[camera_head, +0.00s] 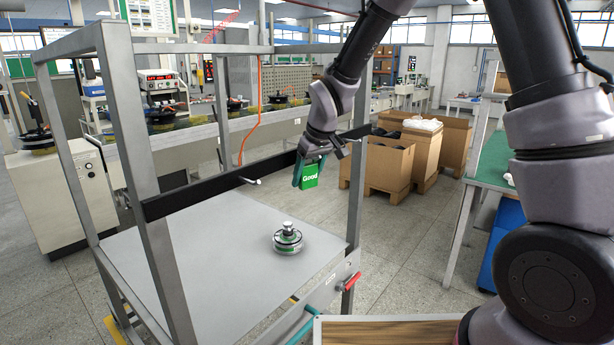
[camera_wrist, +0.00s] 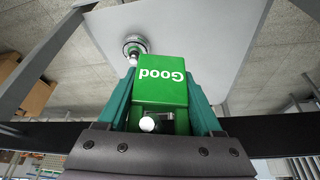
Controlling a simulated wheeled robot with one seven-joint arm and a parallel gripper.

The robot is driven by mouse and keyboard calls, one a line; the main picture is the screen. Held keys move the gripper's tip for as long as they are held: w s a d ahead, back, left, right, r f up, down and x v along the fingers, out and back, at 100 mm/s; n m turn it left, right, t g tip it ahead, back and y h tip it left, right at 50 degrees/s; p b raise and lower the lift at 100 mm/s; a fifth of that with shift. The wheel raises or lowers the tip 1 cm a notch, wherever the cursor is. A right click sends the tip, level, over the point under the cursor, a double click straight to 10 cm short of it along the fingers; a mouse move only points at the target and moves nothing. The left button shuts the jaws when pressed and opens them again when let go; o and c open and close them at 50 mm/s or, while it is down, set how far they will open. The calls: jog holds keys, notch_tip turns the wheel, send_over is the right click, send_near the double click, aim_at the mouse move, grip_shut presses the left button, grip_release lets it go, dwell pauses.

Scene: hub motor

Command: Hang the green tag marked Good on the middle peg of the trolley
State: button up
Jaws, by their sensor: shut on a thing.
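The green tag marked Good (camera_head: 310,174) is held in my gripper (camera_head: 311,160), above the right part of the trolley. In the wrist view the tag (camera_wrist: 162,82) sits between the two teal fingers (camera_wrist: 160,110), its lettering upside down. The trolley's black crossbar (camera_head: 210,187) carries a pale middle peg (camera_head: 252,181), which sticks out free and bare. In the head view the tag is to the right of this peg and apart from it. A pale round end (camera_wrist: 147,124) shows by the tag's near edge in the wrist view; I cannot tell what it belongs to.
A hub motor (camera_head: 288,239) stands on the trolley's grey top (camera_head: 190,265). Grey uprights (camera_head: 355,200) frame the trolley. Cardboard boxes (camera_head: 388,163) stand behind on the right, and a green-topped table (camera_head: 492,165) is further right.

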jog(key=o, duration=1.4)
jog(key=v, duration=1)
jog(key=s+d+r+m+t, duration=0.1)
jog(key=s+d+r+m, duration=0.2)
jog(key=d+r, duration=0.35)
jog(key=s+d+r+m+t, duration=0.1)
jog(key=s+d+r+m, duration=0.25)
jog(key=d, duration=0.55)
jog(key=shift+s+d+r+m+t+h, duration=0.1)
jog(key=shift+s+d+r+m+t, duration=0.25)
jog(key=shift+s+d+m, duration=0.95)
jog(key=shift+s+d+r+m+t+h, duration=0.15)
jog(key=shift+s+d+r+m, duration=0.35)
jog(key=shift+s+d, duration=1.65)
jog(key=shift+s+d+r+m+t+h, duration=0.1)
jog(key=shift+s+d+r+m+t, duration=0.55)
jog(key=shift+s, duration=1.75)
jog(key=shift+d+f+g, duration=0.15)
jog(key=shift+d+g, duration=0.2)
